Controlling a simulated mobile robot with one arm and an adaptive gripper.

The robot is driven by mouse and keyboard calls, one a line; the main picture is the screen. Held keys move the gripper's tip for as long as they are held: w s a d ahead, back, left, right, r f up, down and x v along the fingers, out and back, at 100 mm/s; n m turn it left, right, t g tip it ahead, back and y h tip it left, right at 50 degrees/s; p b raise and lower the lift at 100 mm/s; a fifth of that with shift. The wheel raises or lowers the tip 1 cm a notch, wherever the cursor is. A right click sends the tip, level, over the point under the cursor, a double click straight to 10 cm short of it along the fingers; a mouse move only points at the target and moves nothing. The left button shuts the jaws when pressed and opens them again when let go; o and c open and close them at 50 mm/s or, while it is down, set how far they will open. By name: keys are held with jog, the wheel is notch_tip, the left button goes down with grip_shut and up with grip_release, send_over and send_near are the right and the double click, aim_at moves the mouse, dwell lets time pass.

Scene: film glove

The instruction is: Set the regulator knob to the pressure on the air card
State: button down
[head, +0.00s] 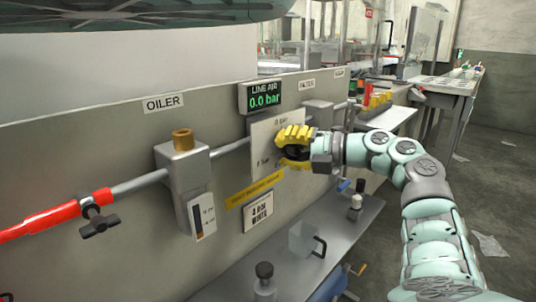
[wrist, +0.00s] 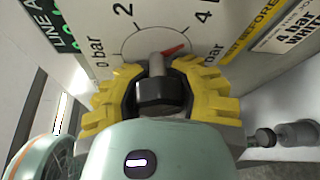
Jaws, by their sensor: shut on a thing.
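My gripper (head: 292,146) reaches the white regulator panel (head: 262,140) from the right, its yellow fingers around the knob. In the wrist view the gripper (wrist: 158,95) is shut on the black regulator knob (wrist: 155,93). The LINE AIR display (head: 262,97) reads 0.0 bar.
A yellow strip label (head: 255,190) sits above the card. Left are the oiler (head: 182,170) and a black valve handle (head: 98,219) on the red-ended pipe. A grey bench (head: 300,262) with small fittings runs below the wall.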

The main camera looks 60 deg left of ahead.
jog(key=shift+w+n+t, duration=0.2)
jog(key=shift+n+t, duration=0.4)
jog(key=shift+n, duration=0.6)
jog(key=shift+r+h, duration=0.1)
jog(key=shift+h, duration=0.2)
jog(key=c, duration=1.3)
grip_release()
jog(key=shift+d, duration=0.1)
jog(key=o, duration=0.3)
jog(key=shift+w+d+b, duration=0.15)
jog(key=shift+d+b, duration=0.05)
jog(key=shift+b, duration=0.1)
jog(key=o, duration=0.5)
jog(key=shift+a+f, duration=0.1)
jog(key=shift+f, duration=0.1)
jog(key=shift+c, duration=0.2)
jog(key=v, duration=1.2)
jog(key=shift+r, duration=0.1)
